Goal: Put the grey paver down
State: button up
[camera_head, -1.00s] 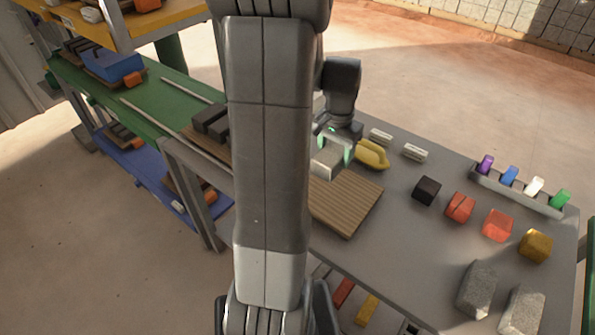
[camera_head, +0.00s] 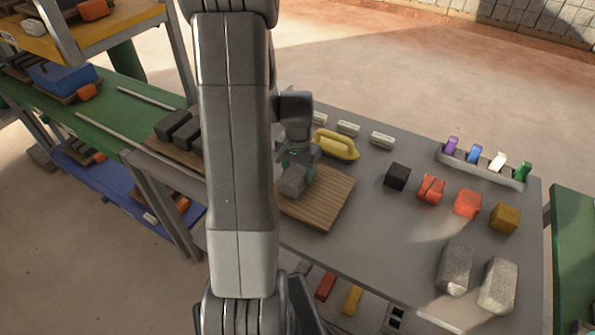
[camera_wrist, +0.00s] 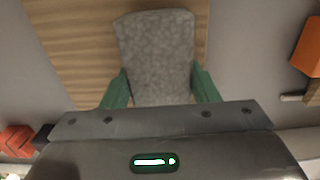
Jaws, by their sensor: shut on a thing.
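The grey paver (camera_head: 292,180) is between the fingers of my gripper (camera_head: 300,168), over the wooden board (camera_head: 335,207) on the grey table. In the wrist view the paver (camera_wrist: 157,50) sits between two green fingertips (camera_wrist: 160,88), one on each side of it. The board (camera_wrist: 75,45) shows beneath the paver. The paver is at or very near the board surface; I cannot tell whether it touches. My arm hides the left part of the board in the head view.
A yellow object (camera_head: 336,145) lies just behind the board. To the right are a black block (camera_head: 397,176), red, orange and ochre blocks, and two grey stones (camera_head: 455,267). A rack of coloured pieces (camera_head: 480,168) stands at the back right. A green shelf (camera_head: 110,105) is at the left.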

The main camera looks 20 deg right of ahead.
aim_at(298, 169)
jog(key=shift+f, duration=0.15)
jog(key=shift+f, duration=0.15)
jog(key=o, duration=1.6)
notch_tip(298, 169, up, 12)
jog(key=shift+r, duration=0.15)
